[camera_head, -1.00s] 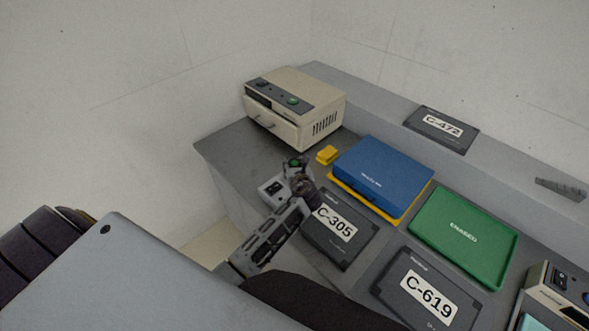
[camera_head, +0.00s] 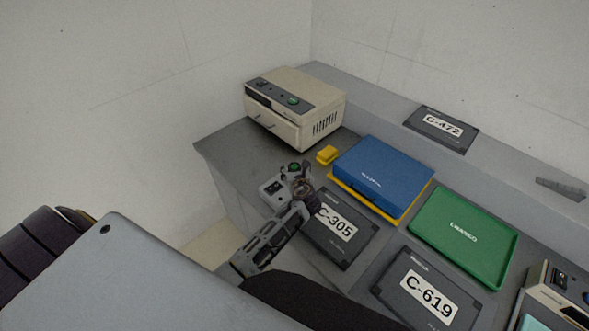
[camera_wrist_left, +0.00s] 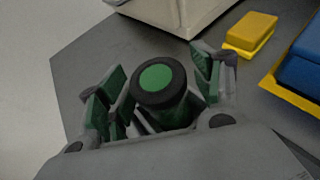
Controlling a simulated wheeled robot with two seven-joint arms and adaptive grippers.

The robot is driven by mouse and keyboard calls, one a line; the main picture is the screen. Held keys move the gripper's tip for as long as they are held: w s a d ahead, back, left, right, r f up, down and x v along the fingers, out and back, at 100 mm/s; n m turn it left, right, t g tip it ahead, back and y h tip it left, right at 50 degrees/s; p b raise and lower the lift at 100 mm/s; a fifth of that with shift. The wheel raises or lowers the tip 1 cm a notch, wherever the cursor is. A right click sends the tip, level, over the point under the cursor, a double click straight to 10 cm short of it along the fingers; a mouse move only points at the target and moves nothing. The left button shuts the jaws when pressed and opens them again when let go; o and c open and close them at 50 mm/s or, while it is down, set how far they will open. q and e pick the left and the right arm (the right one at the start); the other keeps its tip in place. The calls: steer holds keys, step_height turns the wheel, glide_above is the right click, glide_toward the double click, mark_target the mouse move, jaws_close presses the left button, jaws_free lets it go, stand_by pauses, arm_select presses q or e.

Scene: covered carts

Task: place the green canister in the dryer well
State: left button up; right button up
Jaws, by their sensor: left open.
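The green canister, with a black rim and a green disc on top, stands upright in the left wrist view (camera_wrist_left: 163,82). Its top also shows small in the head view (camera_head: 294,168). My left gripper (camera_head: 300,180) is open, and in the wrist view its green-padded fingers (camera_wrist_left: 158,92) stand apart on either side of the canister. Its lower part is hidden by the gripper. A beige boxy machine (camera_head: 318,106) with a green button stands behind it. I cannot tell which thing holds the dryer well. My right gripper is not in view.
A yellow block (camera_head: 327,155), a blue case (camera_head: 385,172) on a yellow tray, a green tray (camera_head: 462,237) and dark labelled covers (camera_head: 345,245) crowd the counter to the right. Bare counter (camera_head: 225,147) lies at the left.

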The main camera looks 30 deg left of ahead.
arm_select(q)
steer(key=shift+r, duration=0.1)
steer(key=v, duration=1.2)
stand_by(0.4)
stand_by(1.3)
